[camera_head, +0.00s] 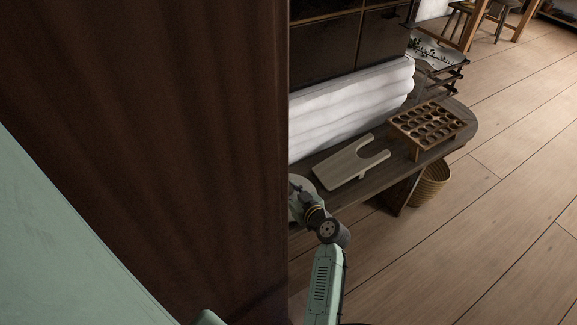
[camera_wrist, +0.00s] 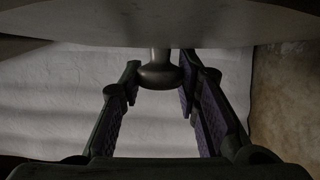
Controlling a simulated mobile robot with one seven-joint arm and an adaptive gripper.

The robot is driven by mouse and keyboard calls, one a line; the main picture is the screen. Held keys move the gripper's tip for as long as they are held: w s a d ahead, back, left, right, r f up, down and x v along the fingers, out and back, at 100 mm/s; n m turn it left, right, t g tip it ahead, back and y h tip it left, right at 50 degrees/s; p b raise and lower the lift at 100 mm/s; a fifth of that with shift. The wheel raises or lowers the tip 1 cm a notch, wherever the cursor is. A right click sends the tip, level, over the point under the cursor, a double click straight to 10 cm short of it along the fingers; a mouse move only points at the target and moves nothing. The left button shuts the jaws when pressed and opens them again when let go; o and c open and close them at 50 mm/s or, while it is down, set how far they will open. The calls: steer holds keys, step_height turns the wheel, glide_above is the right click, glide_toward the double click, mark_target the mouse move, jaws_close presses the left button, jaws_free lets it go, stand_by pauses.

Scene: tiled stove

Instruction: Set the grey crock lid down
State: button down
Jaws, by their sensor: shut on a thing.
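The grey crock lid (camera_wrist: 160,22) fills the top of the wrist view, seen close up with its round knob (camera_wrist: 158,76) towards me. My gripper (camera_wrist: 162,72) has its two fingers on either side of the knob and is shut on it, holding the lid. In the head view the lid and my fingers are hidden behind a large dark brown upright surface; only part of my arm shows at its edge. What lies beneath the lid cannot be seen.
The dark brown surface (camera_head: 200,130) blocks much of the head view. Right of it, a wooden bench (camera_head: 372,184) carries a pale forked board (camera_head: 345,170) and a holed rack (camera_head: 430,122). A wicker basket (camera_head: 432,187) stands below. White rounded layers (camera_head: 345,105) rise behind. Open floor lies right.

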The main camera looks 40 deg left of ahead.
steer(key=shift+f, duration=0.15)
steer(key=c, duration=1.2)
jaws_free()
